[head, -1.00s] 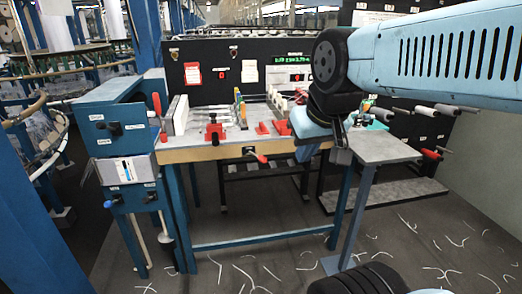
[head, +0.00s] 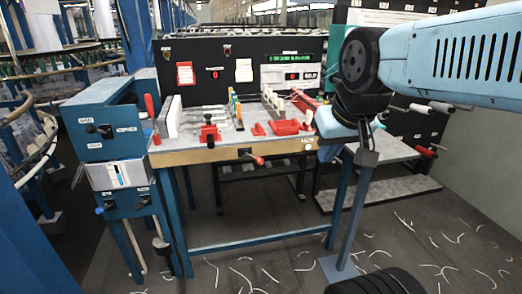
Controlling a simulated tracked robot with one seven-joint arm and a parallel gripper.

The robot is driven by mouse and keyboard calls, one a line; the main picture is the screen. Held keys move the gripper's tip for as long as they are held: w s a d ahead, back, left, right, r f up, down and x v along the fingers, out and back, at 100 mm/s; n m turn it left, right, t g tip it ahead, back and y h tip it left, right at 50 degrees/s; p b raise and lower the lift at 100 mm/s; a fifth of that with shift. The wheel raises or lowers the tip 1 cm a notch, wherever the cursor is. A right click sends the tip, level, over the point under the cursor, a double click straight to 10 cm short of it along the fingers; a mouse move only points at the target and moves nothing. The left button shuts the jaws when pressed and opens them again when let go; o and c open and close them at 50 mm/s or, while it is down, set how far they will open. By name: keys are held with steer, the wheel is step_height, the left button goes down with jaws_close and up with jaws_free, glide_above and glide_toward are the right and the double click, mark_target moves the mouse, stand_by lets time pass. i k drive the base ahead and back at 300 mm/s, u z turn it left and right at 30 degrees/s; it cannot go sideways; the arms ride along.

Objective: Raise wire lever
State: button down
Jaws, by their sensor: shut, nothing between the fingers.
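My blue arm comes in from the upper right, with its dark wrist bent down. My gripper (head: 367,157) points down in front of the bench's right end, its small grey fingers shut and apparently empty. I cannot tell which lever is the wire lever; the labels are too small to read. Candidates are a black-knobbed lever (head: 103,131) on the blue cabinet (head: 95,110) at left, a red upright handle (head: 150,105) at the bench's left end, and a red-handled lever (head: 254,158) on the bench front. My gripper is well right of all three and touches none.
The wood-edged bench (head: 225,153) carries red fixtures (head: 285,127) and clamps (head: 210,133). A black panel with a display (head: 292,74) stands behind. A grey side table (head: 393,150) on a blue post is behind my gripper. Wire scraps litter the floor.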

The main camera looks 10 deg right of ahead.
mark_target(259, 161)
steer(key=z, duration=0.05)
steer(key=i, duration=1)
steer(key=u, duration=0.05)
